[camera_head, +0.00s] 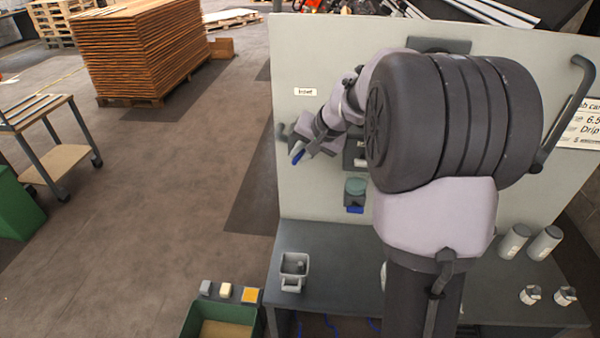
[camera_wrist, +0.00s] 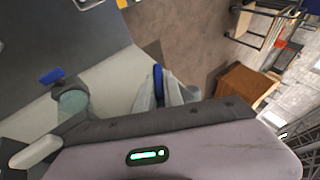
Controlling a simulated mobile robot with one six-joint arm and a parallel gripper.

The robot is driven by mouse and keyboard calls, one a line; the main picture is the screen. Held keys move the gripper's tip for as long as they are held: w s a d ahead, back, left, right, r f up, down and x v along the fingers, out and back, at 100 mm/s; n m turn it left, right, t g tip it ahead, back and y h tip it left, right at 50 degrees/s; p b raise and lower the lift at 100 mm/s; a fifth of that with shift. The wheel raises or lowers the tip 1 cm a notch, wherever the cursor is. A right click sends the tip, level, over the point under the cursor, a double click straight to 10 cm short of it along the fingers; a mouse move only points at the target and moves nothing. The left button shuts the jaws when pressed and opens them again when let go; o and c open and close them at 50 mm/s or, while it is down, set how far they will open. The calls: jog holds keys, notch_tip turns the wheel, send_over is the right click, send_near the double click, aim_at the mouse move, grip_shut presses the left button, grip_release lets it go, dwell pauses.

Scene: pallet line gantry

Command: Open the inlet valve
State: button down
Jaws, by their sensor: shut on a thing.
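The inlet valve shows as a blue lever (camera_head: 298,157) near the left edge of the upright grey panel (camera_head: 325,60), below a small white label (camera_head: 305,91) that seems to read "Inlet". My gripper (camera_head: 301,149) reaches it from the right and is shut on the blue lever. In the wrist view the lever (camera_wrist: 158,76) stands between the two pale fingers of my gripper (camera_wrist: 160,92). The valve body is mostly hidden behind my gripper; a grey pipe end (camera_head: 281,132) shows at its left. I cannot tell the valve's exact angle.
A grey bench (camera_head: 335,240) holds a small grey bin (camera_head: 293,268), cylinders and white fittings. Open floor (camera_head: 190,170) lies left of the panel.

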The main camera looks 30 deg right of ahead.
jog(key=t+y+b, duration=0.1)
jog(key=b, duration=0.3)
jog(key=f+t+y+b, duration=0.1)
jog(key=b, duration=0.2)
jog(key=shift+s+d+f+m+y+b, duration=0.1)
jog(key=shift+m+y+b, duration=0.2)
jog(key=shift+m+b, duration=0.1)
jog(key=t+y+b, duration=0.1)
jog(key=b, duration=0.3)
jog(key=shift+r, duration=0.2)
jog(key=shift+r+m+t+y+b, duration=0.15)
jog(key=shift+m+t+y+b, duration=0.2)
jog(key=shift+b, duration=0.3)
jog(key=shift+r, duration=0.1)
jog(key=c, duration=1.5)
grip_release()
jog(key=shift+o, duration=0.2)
